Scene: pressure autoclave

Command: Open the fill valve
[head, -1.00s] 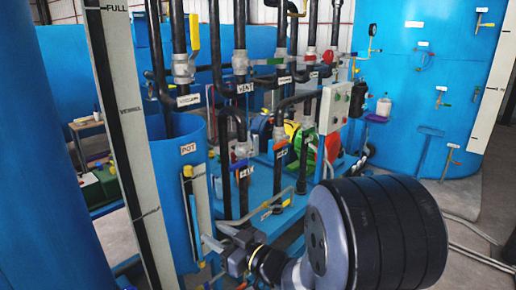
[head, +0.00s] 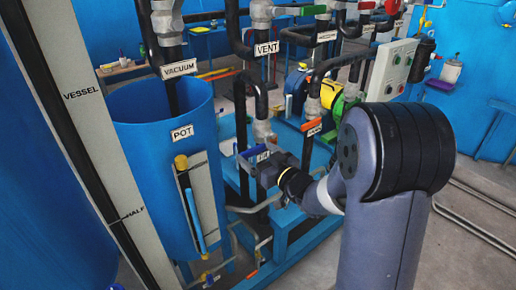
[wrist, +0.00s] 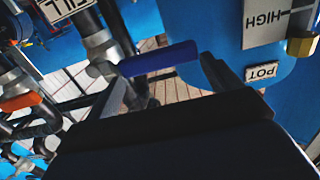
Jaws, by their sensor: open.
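The fill valve has a blue lever handle (wrist: 158,58), which lies across the view between my fingers in the wrist view. The FILL label (wrist: 68,8) is at its top left, upside down. In the head view the blue handle (head: 247,153) is small, just left of the partly covered label on the pipe. My gripper (head: 256,166) is beside it there, partly hidden by its own body. In the wrist view my gripper (wrist: 163,72) is open, with one finger on each side of the handle. Whether either finger touches it I cannot tell.
The blue POT tank (head: 165,165) with its sight gauge stands left of my gripper. Orange-handled valve (head: 312,124) and black pipes are close on the right. A control box (head: 390,70) with buttons stands farther right. Grey floor is free at the lower right.

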